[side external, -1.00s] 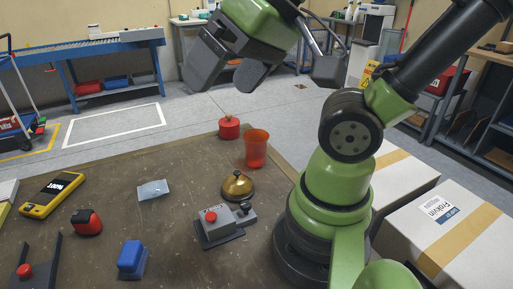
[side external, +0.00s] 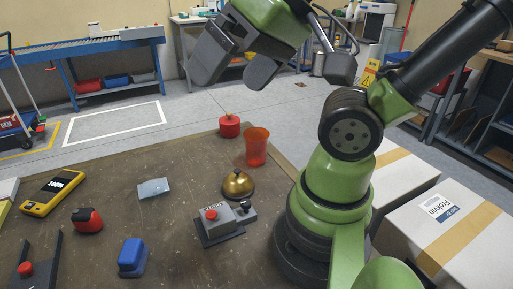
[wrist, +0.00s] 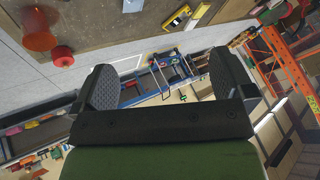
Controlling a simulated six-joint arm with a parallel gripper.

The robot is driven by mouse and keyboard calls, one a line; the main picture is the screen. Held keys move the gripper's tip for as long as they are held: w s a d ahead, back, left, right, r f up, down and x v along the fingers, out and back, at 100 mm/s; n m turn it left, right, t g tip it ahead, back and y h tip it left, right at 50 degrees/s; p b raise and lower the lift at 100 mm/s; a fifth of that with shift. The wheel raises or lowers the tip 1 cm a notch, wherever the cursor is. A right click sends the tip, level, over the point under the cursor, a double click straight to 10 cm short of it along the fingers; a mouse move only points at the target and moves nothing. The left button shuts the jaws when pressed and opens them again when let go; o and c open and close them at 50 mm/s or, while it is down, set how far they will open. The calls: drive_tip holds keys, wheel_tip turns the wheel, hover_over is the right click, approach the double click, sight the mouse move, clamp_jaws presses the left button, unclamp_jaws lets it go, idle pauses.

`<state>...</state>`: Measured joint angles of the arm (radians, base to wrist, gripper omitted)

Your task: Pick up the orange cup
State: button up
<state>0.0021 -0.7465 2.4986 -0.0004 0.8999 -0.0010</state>
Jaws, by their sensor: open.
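The orange cup (side external: 256,148) is translucent and stands upright near the back right edge of the brown table, close to my arm's base. It also shows in the wrist view at the upper left (wrist: 38,30). My gripper (side external: 232,78) is raised above and behind the cup in the side view, well apart from it. Its jaws are open and empty, and both dark pads show in the wrist view (wrist: 160,88).
A red round object (side external: 229,127) stands just left of the cup, and a brass bell (side external: 238,184) in front of it. A grey box with a red button (side external: 222,220), a blue block (side external: 132,257) and a yellow meter (side external: 53,193) lie on the table (side external: 180,240). Boxes (side external: 447,225) stand right.

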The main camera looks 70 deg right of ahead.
drive_tip(key=w+d+f+m+g+h, duration=0.2)
drive_tip(key=w+d, duration=0.4)
drive_tip(key=d, duration=0.1)
drive_tip(key=m+g, duration=0.2)
drive_tip(key=g, duration=0.3)
hover_over(256, 148)
drive_tip(key=d, duration=0.2)
wheel_tip(256, 148, down, 14)
drive_tip(key=shift+w+d+f, duration=0.15)
drive_tip(key=shift+d+f, duration=0.05)
drive_tip(key=shift+f, duration=1.65)
drive_tip(key=shift+w+d+f, duration=0.15)
drive_tip(key=shift+w+f, duration=0.05)
drive_tip(key=shift+f, duration=1.6)
drive_tip(key=shift+w+d+f, duration=0.15)
drive_tip(key=shift+d+f, duration=0.05)
drive_tip(key=shift+f, duration=1.65)
drive_tip(key=c, duration=0.9)
drive_tip(key=shift+r, duration=0.15)
